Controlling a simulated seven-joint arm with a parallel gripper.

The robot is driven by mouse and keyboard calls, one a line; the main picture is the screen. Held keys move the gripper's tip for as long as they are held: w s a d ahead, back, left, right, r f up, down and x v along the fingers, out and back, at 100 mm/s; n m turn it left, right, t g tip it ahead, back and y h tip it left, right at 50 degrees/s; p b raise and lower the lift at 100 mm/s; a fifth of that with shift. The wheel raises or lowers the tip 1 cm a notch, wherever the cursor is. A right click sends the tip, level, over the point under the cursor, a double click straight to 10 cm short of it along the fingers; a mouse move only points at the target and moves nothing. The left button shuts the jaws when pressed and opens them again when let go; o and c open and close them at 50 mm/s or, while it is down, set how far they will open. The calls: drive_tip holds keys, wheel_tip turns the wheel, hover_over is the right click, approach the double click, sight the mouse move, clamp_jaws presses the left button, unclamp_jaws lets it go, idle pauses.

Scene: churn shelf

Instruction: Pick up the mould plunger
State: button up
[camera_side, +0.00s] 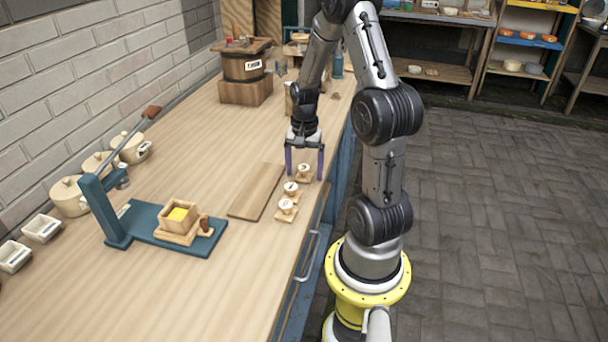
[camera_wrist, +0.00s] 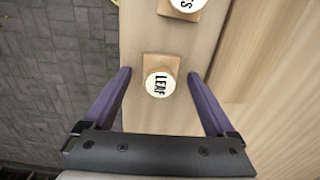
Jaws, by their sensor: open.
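My gripper (camera_side: 304,177) is open, pointing down over the counter at the far end of a short row of round-topped wooden stamps. In the wrist view my gripper (camera_wrist: 159,74) has its purple fingers on either side of the stamp marked LEAF (camera_wrist: 157,84), apart from it. That stamp (camera_side: 303,170) also shows between the fingers in the side view. No piece is labelled as the mould plunger. A small brown knobbed piece (camera_side: 204,223), possibly the plunger, is beside the wooden mould box (camera_side: 179,215) with yellow filling, on the blue-green press base (camera_side: 143,222).
Two more stamps (camera_side: 291,188) (camera_side: 286,206) stand nearer the camera; one (camera_wrist: 184,4) shows at the wrist view's top. A flat board (camera_side: 256,192) lies left of them. The press lever (camera_side: 125,145) rises beside lidded crocks (camera_side: 68,197). A wooden tub (camera_side: 242,66) stands farther back.

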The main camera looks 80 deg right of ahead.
drive_tip(key=c, duration=1.4)
drive_tip(key=shift+r, duration=0.2)
